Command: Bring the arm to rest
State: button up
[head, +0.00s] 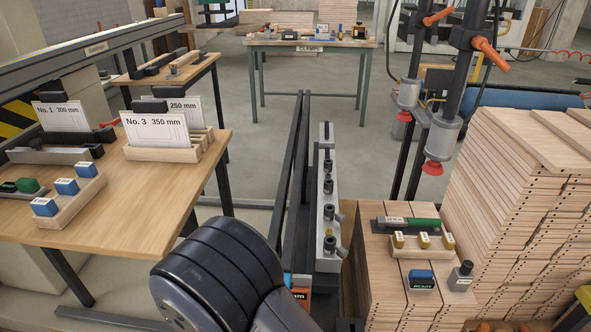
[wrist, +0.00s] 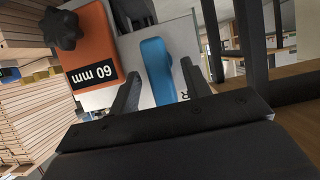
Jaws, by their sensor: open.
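My gripper (wrist: 160,95) is open in the wrist view, its two dark fingers apart. A blue handle-like part (wrist: 157,72) stands between and beyond the fingers, in front of a light grey plate. I cannot tell whether the fingers touch it. An orange block marked 60 mm (wrist: 90,45) with a black star knob (wrist: 60,28) is left of the fingers. In the head view my dark arm covers the bottom centre, and the gripper is hidden. A piece of the orange block (head: 301,294) shows beside the arm.
A wooden table (head: 130,205) with labelled card holders stands at left. Drilled boards (head: 520,190) are stacked at right, near red suction cups (head: 433,168). A grey rail with several boring heads (head: 328,200) runs ahead. A bench (head: 310,43) stands at the back, with open floor before it.

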jog(key=shift+x, duration=1)
jog(key=shift+f+b, duration=0.3)
jog(key=shift+b, duration=0.4)
jog(key=m+y+b, duration=0.1)
jog(key=m+b, duration=0.1)
jog(key=b, duration=0.1)
jog(key=shift+s+d, duration=0.1)
jog(key=shift+d, duration=0.05)
jog(key=shift+r+m+y+b, duration=0.15)
jog(key=shift+m+y+b, duration=0.4)
jog(key=shift+b, duration=0.65)
jog(key=shift+r, duration=0.1)
jog(key=shift+s+d, duration=0.1)
